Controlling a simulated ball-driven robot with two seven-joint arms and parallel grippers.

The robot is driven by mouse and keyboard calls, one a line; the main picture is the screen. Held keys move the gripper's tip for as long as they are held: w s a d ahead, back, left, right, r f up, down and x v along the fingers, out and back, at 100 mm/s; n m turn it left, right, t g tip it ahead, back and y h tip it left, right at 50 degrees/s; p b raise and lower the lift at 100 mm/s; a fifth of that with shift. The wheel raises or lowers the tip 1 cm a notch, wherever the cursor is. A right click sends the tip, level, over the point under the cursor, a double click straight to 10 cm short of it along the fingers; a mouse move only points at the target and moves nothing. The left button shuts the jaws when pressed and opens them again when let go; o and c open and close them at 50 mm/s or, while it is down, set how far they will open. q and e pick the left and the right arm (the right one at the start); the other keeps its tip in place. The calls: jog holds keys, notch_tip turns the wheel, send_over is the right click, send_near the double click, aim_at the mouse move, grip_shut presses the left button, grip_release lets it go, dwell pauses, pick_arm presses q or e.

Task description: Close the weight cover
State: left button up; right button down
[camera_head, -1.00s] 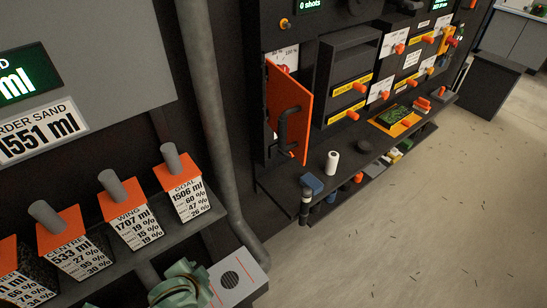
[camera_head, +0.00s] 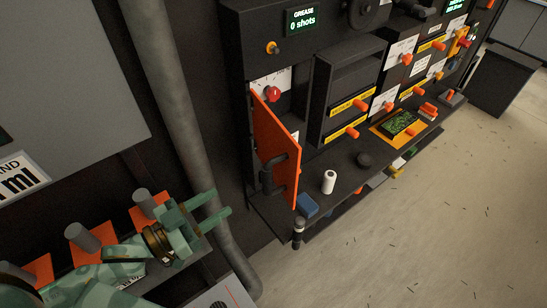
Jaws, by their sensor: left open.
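An orange hinged panel (camera_head: 276,143), which I take to be the weight cover, stands open on the dark machine, swung out from its front. A dark handle (camera_head: 267,176) is on its lower part. Behind it show a white label and a red knob (camera_head: 273,94). My left gripper (camera_head: 222,203) is open and empty, its two green fingers pointing right, in front of the grey vertical pipe. It is left of the cover and clearly apart from it. My right gripper is out of view.
The grey pipe (camera_head: 178,110) stands between my arm and the machine. A white cylinder (camera_head: 328,181) and blue block (camera_head: 307,205) stand on the ledge near the cover. The floor at right is open.

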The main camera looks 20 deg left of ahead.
aim_at(263, 178)
pick_arm(q)
jog(key=x, duration=0.3)
jog(key=p+x, duration=0.1)
jog(key=x, duration=0.2)
jog(key=p+x, duration=0.1)
jog(key=x, duration=0.2)
jog(key=shift+s+d+r, duration=0.25)
jog(key=shift+d+r, duration=0.1)
jog(key=shift+d, duration=0.1)
jog(key=x, duration=0.3)
jog(key=shift+w+f, duration=0.2)
jog(key=shift+w, duration=0.15)
jog(key=shift+w+d+p, duration=0.1)
jog(key=shift+d+p, duration=0.1)
jog(key=shift+p, duration=0.1)
jog(key=shift+d+r, duration=0.1)
jog(key=shift+d, duration=0.05)
jog(key=shift+w+d, duration=0.15)
jog(key=shift+w, duration=0.15)
jog(key=shift+c, duration=0.3)
grip_shut()
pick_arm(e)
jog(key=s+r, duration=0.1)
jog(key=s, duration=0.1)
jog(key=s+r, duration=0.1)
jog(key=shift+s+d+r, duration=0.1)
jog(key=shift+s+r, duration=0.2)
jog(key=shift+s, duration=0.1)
